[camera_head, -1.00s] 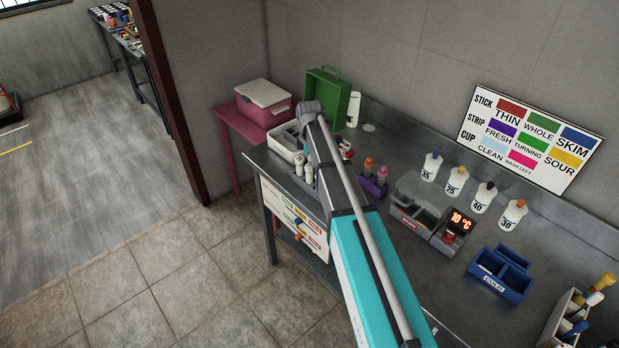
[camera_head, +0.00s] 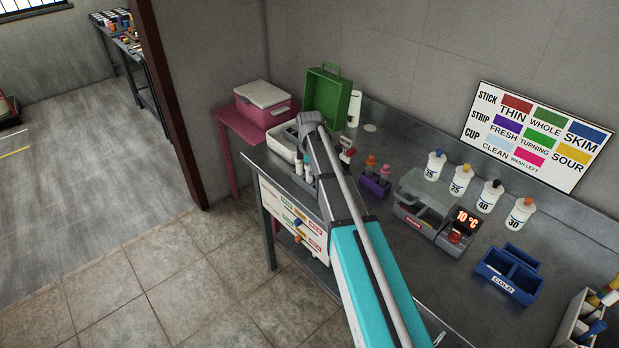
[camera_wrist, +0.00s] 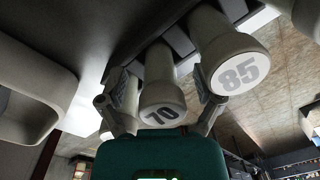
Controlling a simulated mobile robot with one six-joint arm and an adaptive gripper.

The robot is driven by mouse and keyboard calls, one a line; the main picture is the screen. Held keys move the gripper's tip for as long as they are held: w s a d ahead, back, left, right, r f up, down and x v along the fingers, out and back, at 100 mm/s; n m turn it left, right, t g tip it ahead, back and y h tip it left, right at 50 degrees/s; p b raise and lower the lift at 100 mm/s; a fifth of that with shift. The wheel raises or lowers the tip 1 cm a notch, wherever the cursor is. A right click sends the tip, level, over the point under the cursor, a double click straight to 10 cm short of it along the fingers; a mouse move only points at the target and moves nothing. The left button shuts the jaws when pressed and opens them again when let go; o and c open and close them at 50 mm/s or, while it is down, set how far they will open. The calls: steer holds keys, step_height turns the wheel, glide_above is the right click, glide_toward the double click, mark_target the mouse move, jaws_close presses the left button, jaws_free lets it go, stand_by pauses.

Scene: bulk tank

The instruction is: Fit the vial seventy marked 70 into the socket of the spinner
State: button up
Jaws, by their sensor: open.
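The vial marked 70 (camera_wrist: 163,112) shows its pale end with the number facing the wrist camera, between the two fingers of my gripper (camera_wrist: 160,108). The fingers are open, one on each side of it; I cannot tell whether either touches it. A vial marked 85 (camera_wrist: 235,72) is close on the right, near the right finger. Both stand in a dark rack (camera_wrist: 178,38). In the head view, small white vials (camera_head: 298,166) show left of my arm, numbers unreadable. My fingers are hidden there. I cannot identify the spinner or its socket with certainty.
A white tub (camera_head: 281,142), a green crate (camera_head: 327,98) and a purple holder (camera_head: 375,185) surround my arm's end. A grey device with a 10 °C display (camera_head: 464,219), several numbered bottles (camera_head: 461,180) and a blue caddy (camera_head: 508,275) stand farther right.

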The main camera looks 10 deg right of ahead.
stand_by(0.4)
jaws_close()
